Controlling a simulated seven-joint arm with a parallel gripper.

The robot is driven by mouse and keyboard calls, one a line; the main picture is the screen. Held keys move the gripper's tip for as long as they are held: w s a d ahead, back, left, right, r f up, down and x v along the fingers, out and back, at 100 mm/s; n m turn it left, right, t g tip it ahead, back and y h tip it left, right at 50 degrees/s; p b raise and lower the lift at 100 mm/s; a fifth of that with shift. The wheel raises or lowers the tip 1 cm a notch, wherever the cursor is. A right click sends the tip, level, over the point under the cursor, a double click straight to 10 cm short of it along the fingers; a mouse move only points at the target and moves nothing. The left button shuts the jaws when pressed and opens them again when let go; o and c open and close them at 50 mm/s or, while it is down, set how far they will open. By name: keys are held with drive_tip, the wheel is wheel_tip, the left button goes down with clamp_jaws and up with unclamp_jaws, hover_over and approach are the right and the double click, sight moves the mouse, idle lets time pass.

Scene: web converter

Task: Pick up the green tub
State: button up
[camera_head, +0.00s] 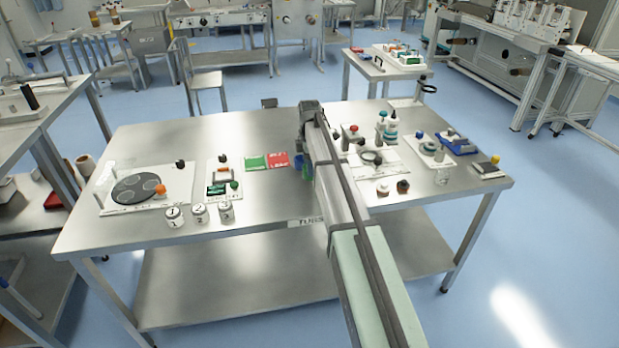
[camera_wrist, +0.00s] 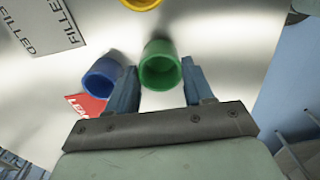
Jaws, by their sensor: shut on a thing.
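The green tub (camera_wrist: 160,66) is a small open-topped round cup, seen between the two blue fingers of my gripper (camera_wrist: 159,72) in the wrist view. My gripper is shut on it, with one finger at each side. A blue tub (camera_wrist: 101,80) is just left of the left finger, very close to it. Part of a yellow tub (camera_wrist: 141,3) shows at the top edge. In the head view, my arm hides most of this spot; a patch of blue and green shows beside the gripper, too small to tell apart well.
The steel table (camera_head: 150,150) carries a green card (camera_head: 256,163) and a red card (camera_head: 278,160) left of my arm. Three white numbered jars (camera_head: 199,213) stand near the front. Bottles (camera_head: 391,128) and several trays stand at right. The table's back left is clear.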

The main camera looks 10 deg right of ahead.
drive_tip(key=shift+r, duration=2.15)
